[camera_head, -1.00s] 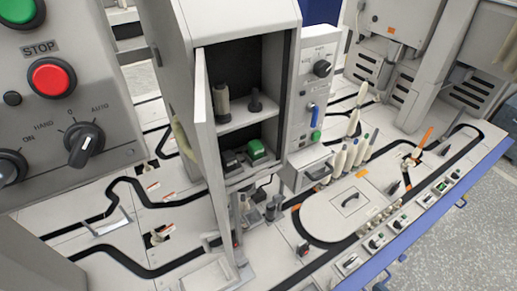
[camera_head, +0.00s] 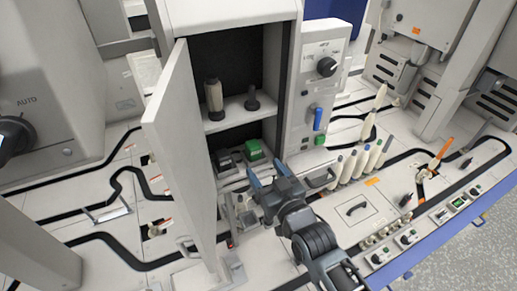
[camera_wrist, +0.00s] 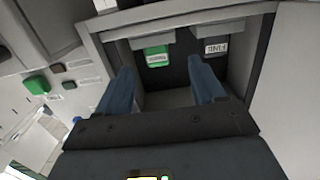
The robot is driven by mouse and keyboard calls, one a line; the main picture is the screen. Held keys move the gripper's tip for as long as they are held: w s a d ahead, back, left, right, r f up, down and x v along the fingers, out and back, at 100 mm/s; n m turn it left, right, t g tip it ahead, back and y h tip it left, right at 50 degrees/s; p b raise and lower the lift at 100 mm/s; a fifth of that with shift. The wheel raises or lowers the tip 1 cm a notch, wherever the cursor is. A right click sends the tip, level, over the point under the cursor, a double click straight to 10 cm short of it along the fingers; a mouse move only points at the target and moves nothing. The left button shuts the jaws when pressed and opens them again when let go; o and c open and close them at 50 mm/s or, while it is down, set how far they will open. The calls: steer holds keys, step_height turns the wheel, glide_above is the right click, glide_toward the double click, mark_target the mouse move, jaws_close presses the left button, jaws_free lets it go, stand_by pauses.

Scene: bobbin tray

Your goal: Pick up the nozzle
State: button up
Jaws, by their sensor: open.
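My gripper (camera_head: 268,178) is open and empty in front of the open cabinet's lower compartment. In the wrist view its two blue fingers (camera_wrist: 160,72) are apart, pointing into that compartment. A green block (camera_head: 254,149) and a dark block (camera_head: 224,159) sit side by side there. In the wrist view the green block (camera_wrist: 157,55) shows between the fingertips, beyond them, and the dark block (camera_wrist: 216,45) lies to the right; both carry labels too small to read. A pale bobbin (camera_head: 214,97) and a dark spindle-like piece (camera_head: 253,99) stand on the upper shelf. I cannot tell which piece is the nozzle.
The cabinet door (camera_head: 183,150) stands open at the left of the compartment. A control panel (camera_head: 319,90) with a knob and blue handle adjoins the cabinet on the right. Several pale bobbins (camera_head: 363,161) stand on the bench to the right. Small parts stand below the cabinet.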

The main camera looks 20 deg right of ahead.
mark_target(256, 153)
steer(key=shift+w+d+r, duration=0.15)
steer(key=shift+w+r, duration=0.05)
steer(key=shift+w, duration=0.8)
steer(key=shift+w+d+f, duration=0.1)
steer(key=shift+w+f, duration=0.05)
steer(key=shift+w, duration=1.7)
steer(key=shift+w+d+f, duration=0.1)
steer(key=shift+w+f, duration=0.05)
steer(key=shift+w, duration=1.65)
steer(key=shift+c, duration=0.2)
steer(key=c, duration=1)
